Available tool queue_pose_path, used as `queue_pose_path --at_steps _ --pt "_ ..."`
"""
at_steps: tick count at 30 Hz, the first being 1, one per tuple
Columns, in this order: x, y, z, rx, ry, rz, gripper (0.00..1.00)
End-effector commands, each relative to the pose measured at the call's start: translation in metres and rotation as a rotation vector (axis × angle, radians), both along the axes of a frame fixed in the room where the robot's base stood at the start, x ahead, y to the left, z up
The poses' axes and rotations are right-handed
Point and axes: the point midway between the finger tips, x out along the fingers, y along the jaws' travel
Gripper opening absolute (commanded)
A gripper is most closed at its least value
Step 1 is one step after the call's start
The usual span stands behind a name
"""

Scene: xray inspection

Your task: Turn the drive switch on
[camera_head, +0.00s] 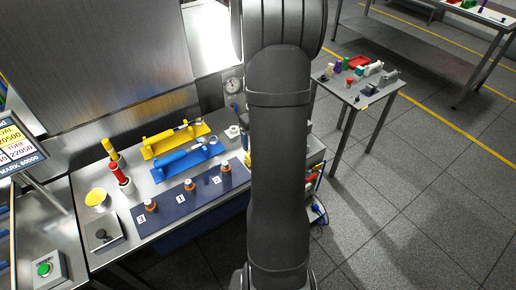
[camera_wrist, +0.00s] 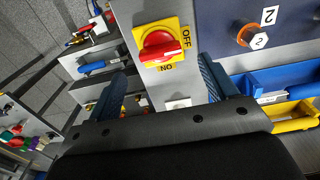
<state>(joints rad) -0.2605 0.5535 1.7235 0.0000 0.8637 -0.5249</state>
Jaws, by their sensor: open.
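The drive switch is a red rotary knob (camera_wrist: 160,45) on a yellow square plate (camera_wrist: 146,31) at the upper middle of the wrist view. The plate reads OFF at its right and ON, upside down, at its lower edge. The knob's handle lies roughly across the plate, its right end toward OFF. My gripper (camera_wrist: 161,68) is open, its two dark blue fingers apart and empty. The knob shows beyond and between the fingertips; I see no contact. In the head view my arm hides the gripper and most of that part of the bench.
The bench carries a numbered dark blue mat (camera_head: 181,206) with several small parts, a yellow tray (camera_head: 167,145) and a blue tray (camera_head: 176,166). A joystick box (camera_head: 103,238) and a green button (camera_head: 44,269) are at left. A side table (camera_head: 352,90) holds small items.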

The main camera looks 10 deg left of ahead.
Motion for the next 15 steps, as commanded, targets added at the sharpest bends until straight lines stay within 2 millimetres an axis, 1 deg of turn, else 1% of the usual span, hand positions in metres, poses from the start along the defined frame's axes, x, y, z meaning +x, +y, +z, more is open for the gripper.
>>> queue_pose_path --at_steps 1,3,6,9,15 --pt "0.0 0.0 -0.012 -0.001 0.004 0.0 0.78" --pt "0.0 0.0 -0.024 -0.001 0.004 0.0 0.78" --pt "0.0 0.0 -0.037 0.0 0.001 0.001 0.78" --pt "0.0 0.0 -0.047 0.0 0.001 0.001 0.78" --pt "0.0 0.0 -0.053 0.001 -0.001 0.001 0.78"
